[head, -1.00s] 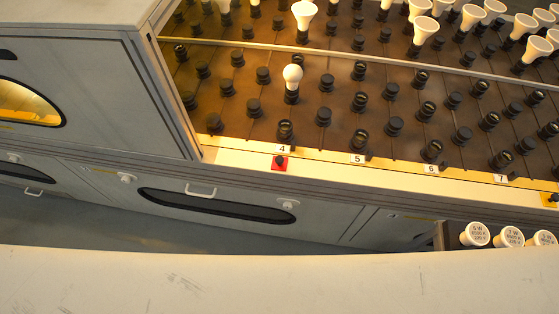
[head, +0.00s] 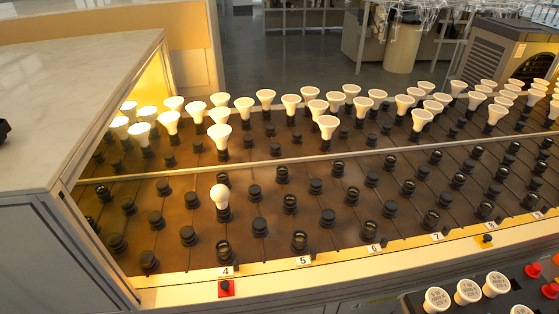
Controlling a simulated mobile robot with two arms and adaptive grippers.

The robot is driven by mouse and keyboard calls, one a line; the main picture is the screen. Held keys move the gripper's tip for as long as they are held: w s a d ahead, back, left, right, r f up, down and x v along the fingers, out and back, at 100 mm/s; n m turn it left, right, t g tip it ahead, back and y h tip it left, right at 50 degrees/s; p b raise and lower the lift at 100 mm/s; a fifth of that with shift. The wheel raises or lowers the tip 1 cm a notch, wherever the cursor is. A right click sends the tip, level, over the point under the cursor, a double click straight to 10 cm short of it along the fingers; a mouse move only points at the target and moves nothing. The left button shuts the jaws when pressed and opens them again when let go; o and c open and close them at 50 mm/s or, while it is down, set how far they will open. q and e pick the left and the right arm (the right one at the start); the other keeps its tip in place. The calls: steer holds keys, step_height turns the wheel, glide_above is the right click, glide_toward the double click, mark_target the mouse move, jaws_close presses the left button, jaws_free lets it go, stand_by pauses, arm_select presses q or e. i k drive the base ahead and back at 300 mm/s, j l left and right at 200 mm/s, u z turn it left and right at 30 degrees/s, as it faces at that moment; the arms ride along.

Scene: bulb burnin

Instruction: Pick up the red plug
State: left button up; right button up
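Several small red pieces show at the right edge in the head view. One red piece (head: 549,290) lies low, another red piece (head: 533,270) stands just behind it, and a third is cut by the frame edge. They are too small to tell which is the red plug. A red square plate (head: 226,288) with a black knob is on the front ledge below label 4. Neither of my grippers is in view.
A brown rack (head: 270,225) holds rows of black sockets, many with white bulbs. A grey cabinet (head: 70,100) stands left. Bulbs with printed faces (head: 467,291) sit in a dark holder at bottom right. A dark object (head: 3,128) is cut off at the left edge.

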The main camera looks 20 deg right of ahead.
mark_target(533, 271)
steer(key=z, duration=2.5)
steer(key=i+l, duration=0.1)
steer(key=l, duration=0.2)
steer(key=i+l+u, duration=0.15)
steer(key=l, duration=0.1)
